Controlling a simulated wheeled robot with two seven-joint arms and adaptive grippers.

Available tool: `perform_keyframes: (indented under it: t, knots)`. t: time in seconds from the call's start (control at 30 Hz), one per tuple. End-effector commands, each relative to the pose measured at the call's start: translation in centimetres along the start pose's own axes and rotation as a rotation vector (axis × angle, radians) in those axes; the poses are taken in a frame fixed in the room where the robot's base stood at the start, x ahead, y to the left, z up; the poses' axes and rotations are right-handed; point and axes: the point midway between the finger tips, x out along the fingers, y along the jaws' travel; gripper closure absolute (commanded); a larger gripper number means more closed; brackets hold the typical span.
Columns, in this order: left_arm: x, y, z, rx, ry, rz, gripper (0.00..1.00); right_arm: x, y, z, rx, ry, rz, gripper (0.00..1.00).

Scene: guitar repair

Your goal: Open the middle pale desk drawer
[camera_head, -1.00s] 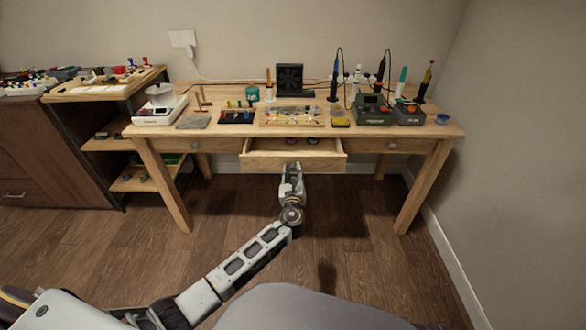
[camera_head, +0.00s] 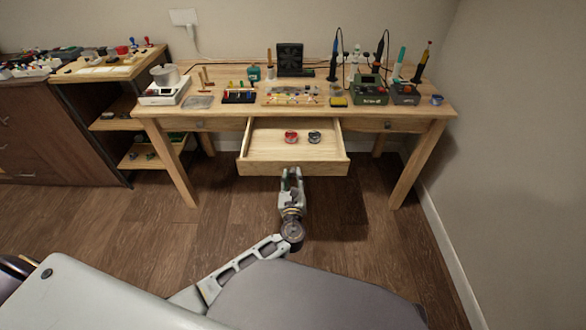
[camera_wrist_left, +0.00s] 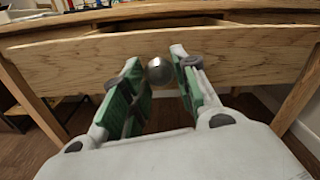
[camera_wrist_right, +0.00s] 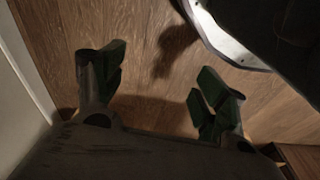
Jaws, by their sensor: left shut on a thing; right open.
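The middle pale drawer (camera_head: 290,168) is pulled well out of the wooden desk (camera_head: 215,112). Its inside shows a red round item (camera_head: 291,137) and a dark round item (camera_head: 314,137). My left gripper (camera_head: 291,173) is at the middle of the drawer front. In the left wrist view its green-padded fingers (camera_wrist_left: 158,82) stand on both sides of the round metal knob (camera_wrist_left: 159,71) on the drawer front (camera_wrist_left: 230,55). My right gripper (camera_wrist_right: 155,80) is open and empty over the floor in the right wrist view; it is not in the head view.
The desktop holds a scale (camera_head: 163,93), a black fan (camera_head: 290,59), a green soldering station (camera_head: 369,91) and several small tools. Side drawers with knobs flank the middle one. A shelf (camera_head: 112,124) stands at the left, a wall at the right. The wooden floor (camera_head: 350,215) before the desk is clear.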

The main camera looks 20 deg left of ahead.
Motion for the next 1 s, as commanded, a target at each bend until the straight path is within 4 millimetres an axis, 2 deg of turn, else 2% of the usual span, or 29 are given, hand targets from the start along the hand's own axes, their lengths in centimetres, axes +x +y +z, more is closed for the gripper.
perform_keyframes:
  t: [0.1,0.33,0.87,0.9,1.0]
  knots:
    - [-1.4,0.0,0.2,-0.001,0.001,0.000,1.00,1.5,0.4,0.3,0.002,0.002,0.007,0.28]
    - [-3.0,0.0,0.1,-0.001,0.000,0.001,1.00,3.3,0.8,0.6,0.004,0.012,0.015,0.28]
    - [-3.5,0.0,0.1,-0.001,-0.001,0.000,1.00,4.0,1.0,0.7,0.004,0.016,0.017,0.28]
    - [-3.5,0.0,0.1,-0.001,-0.001,0.000,0.67,4.0,1.0,0.7,0.004,0.015,0.017,0.28]
    - [-3.5,0.0,0.1,-0.001,-0.001,0.000,0.54,4.0,0.9,0.7,0.004,0.015,0.017,0.28]
